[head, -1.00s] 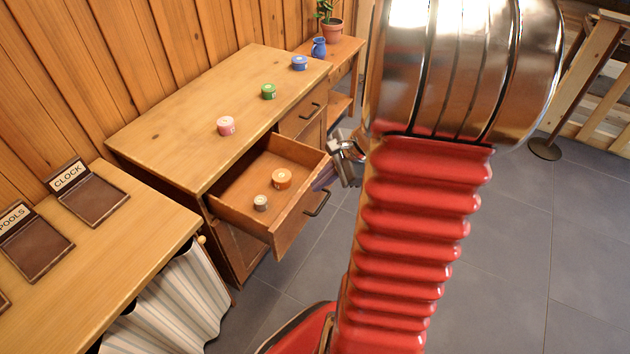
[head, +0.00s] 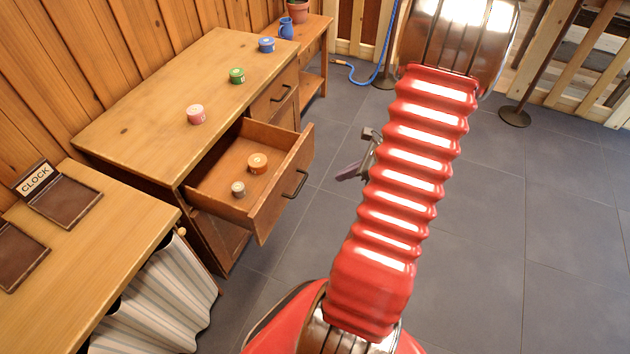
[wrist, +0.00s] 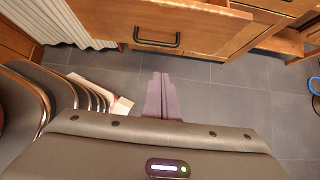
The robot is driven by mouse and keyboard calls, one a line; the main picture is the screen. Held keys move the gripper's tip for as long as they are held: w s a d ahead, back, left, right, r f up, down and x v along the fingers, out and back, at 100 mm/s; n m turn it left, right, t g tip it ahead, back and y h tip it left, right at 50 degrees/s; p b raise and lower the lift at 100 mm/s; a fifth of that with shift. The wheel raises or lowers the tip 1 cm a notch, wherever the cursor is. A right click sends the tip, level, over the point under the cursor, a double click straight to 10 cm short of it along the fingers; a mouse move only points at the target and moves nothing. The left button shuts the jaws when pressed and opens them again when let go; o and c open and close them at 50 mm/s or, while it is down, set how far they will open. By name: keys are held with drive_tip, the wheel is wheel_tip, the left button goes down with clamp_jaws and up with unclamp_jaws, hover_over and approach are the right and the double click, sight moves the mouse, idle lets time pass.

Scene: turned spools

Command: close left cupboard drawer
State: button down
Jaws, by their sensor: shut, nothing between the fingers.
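The left cupboard drawer (head: 273,208) stands pulled well out of the wooden cupboard (head: 150,95). In the wrist view my gripper's purple fingers (wrist: 162,97) are together and empty, pointing toward the handle.
Pink (head: 196,114), green (head: 237,76) and blue (head: 266,45) spools stand on the cupboard top. The right drawer (head: 272,98) is shut. A table (head: 120,230) with labelled trays and a striped curtain (head: 165,295) is at the left.

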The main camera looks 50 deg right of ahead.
drive_tip(key=shift+f, duration=0.1)
drive_tip(key=w+r+x, duration=0.1)
drive_tip(key=w+x, duration=0.1)
drive_tip(key=x, duration=1.1)
drive_tip(key=shift+a+r, duration=0.35)
drive_tip(key=shift+s, duration=0.1)
